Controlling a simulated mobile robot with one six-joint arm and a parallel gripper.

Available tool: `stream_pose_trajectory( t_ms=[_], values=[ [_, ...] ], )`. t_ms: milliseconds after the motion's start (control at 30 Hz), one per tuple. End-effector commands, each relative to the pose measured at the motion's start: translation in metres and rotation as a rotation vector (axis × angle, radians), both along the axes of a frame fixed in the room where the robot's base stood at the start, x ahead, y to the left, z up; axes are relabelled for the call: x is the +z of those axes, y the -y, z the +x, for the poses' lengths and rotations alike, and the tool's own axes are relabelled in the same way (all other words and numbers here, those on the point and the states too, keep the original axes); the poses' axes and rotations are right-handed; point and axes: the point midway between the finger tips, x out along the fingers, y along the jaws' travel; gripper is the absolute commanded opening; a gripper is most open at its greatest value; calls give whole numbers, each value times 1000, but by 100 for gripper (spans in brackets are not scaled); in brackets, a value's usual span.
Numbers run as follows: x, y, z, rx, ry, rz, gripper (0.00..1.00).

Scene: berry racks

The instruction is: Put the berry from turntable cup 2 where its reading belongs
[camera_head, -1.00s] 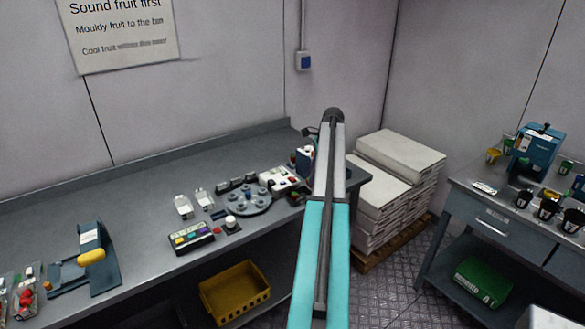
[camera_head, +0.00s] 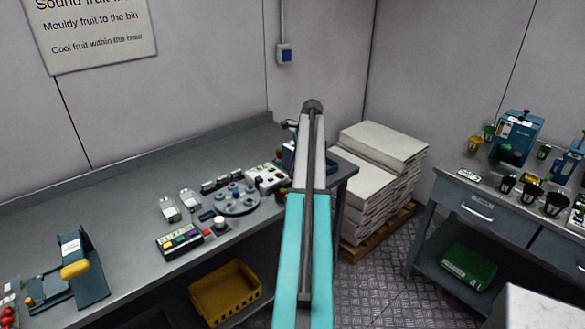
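The grey turntable (camera_head: 237,206) sits on the left bench, with several small round cups on it. I cannot make out cup numbers or which cup holds a berry. A box with a display and coloured buttons (camera_head: 180,241) stands in front of it, beside a white round knob (camera_head: 219,222). My arm reaches up the middle of the picture, right of the turntable. My gripper's fingers cannot be made out in this view.
A wall sign (camera_head: 95,30) hangs over the bench (camera_head: 60,222). A blue device with a yellow handle (camera_head: 82,265) stands on the bench's left. A yellow crate (camera_head: 226,293) is below. Stacked white trays (camera_head: 368,185) stand beyond my arm. A right table holds several dark cups (camera_head: 506,184).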

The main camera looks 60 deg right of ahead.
Motion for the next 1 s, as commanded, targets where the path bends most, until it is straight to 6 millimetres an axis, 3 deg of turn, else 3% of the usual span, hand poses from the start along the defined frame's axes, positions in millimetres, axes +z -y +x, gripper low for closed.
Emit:
stream_pose_trajectory(
  t_ms=[600,1000],
  values=[
    [-36,-1,1,2,0,0,23],
    [-42,-1,2,3,0,0,23]
  ],
)
